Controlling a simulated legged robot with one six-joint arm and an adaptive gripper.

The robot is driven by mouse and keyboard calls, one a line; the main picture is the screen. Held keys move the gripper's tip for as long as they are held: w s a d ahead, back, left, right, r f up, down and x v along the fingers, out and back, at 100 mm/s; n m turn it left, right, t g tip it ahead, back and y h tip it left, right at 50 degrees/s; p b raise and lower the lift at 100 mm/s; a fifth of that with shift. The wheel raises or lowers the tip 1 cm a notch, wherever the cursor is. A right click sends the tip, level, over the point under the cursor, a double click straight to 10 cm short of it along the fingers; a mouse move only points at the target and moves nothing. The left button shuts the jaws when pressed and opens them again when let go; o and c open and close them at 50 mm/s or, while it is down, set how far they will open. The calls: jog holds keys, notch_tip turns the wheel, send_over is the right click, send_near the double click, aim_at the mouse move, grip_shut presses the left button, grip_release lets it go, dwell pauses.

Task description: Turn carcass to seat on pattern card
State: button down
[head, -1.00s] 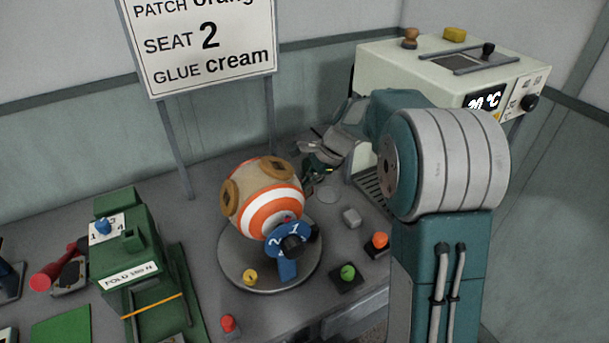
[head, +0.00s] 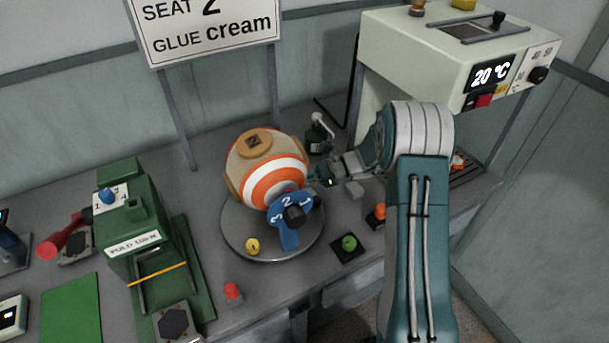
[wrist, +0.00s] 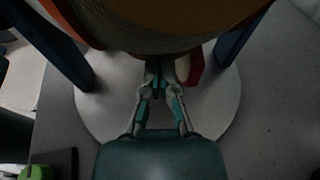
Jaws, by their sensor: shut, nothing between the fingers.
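The pattern card (head: 210,35) stands at the back and shows "SEAT 2" and "GLUE cream"; its top is cut off. The carcass (head: 240,170) is a ball with white and orange rings and tan round patches. Its upper patch (head: 254,142) bears a mark that looks like a 2. It sits in a blue stand (head: 288,238) with numerals and a black knob, on a round grey plate (head: 235,245). My gripper (head: 318,180) is shut and empty at the ball's lower right. In the wrist view, the fingertips (wrist: 158,72) are just under the ball (wrist: 150,22); contact is unclear.
A green press (head: 130,220) stands left. A cream machine reading 20 °C (head: 440,50) stands at the back right. A red button (head: 233,292), a green button (head: 348,242) and an orange button (head: 379,212) sit near the plate.

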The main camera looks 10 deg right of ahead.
jog(key=shift+s+a+f, duration=0.25)
jog(key=shift+a+f, duration=0.4)
jog(key=shift+a, duration=0.2)
